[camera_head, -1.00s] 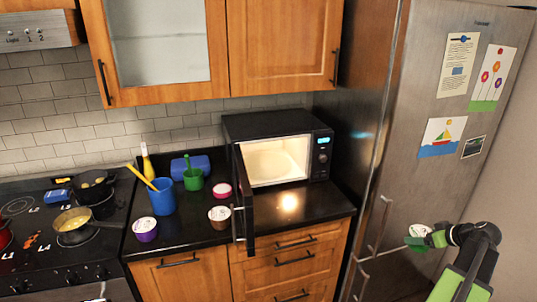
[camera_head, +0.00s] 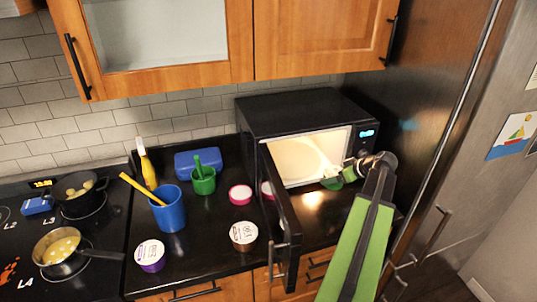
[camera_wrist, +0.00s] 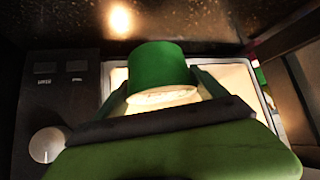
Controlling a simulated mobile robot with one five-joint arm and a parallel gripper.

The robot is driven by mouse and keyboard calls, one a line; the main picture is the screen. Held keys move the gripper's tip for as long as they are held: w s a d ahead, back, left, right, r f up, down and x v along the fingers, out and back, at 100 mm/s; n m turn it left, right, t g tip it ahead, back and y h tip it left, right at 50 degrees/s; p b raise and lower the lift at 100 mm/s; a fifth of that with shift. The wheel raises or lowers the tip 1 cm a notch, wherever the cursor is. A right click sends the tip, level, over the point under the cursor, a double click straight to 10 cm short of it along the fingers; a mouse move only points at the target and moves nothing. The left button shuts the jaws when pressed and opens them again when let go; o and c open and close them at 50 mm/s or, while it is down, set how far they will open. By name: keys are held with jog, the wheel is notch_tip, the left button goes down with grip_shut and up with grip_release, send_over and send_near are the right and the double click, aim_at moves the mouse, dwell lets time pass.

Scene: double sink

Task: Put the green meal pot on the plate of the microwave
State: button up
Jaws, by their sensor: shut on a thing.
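The green meal pot (camera_head: 332,185) is held by my gripper (camera_head: 345,177) at the front right of the open microwave (camera_head: 305,113). In the wrist view the pot (camera_wrist: 160,66) sits between both fingers of my gripper (camera_wrist: 160,90), which are shut on it. The lit microwave cavity lies behind it in that view. The round plate (camera_head: 292,160) shows pale inside the cavity, with the pot apart from it, near the opening. The pot's white lid is mostly hidden in the head view. The microwave door (camera_head: 284,225) stands wide open toward the front.
The microwave's knob (camera_wrist: 46,145) and panel are close beside my gripper. Purple (camera_head: 151,254), brown (camera_head: 243,235) and pink (camera_head: 240,194) pots stand left of the door. A blue cup (camera_head: 168,210) and green cup (camera_head: 203,181) stand further left. The fridge (camera_head: 430,110) rises at right.

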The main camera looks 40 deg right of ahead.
jog(key=shift+s+d, duration=0.15)
jog(key=shift+s, duration=0.2)
jog(key=shift+w+a, duration=0.2)
jog(key=shift+w, duration=0.2)
jog(key=w, duration=1.3)
jog(key=shift+w+d, duration=0.1)
jog(key=shift+w, duration=0.2)
jog(key=w, duration=0.2)
jog(key=w+f+b, duration=0.1)
jog(key=w, duration=0.1)
jog(key=shift+r, duration=0.25)
jog(key=shift+f, duration=0.2)
jog(key=o, duration=1.9)
jog(key=shift+o, duration=0.2)
jog(key=shift+r, duration=0.1)
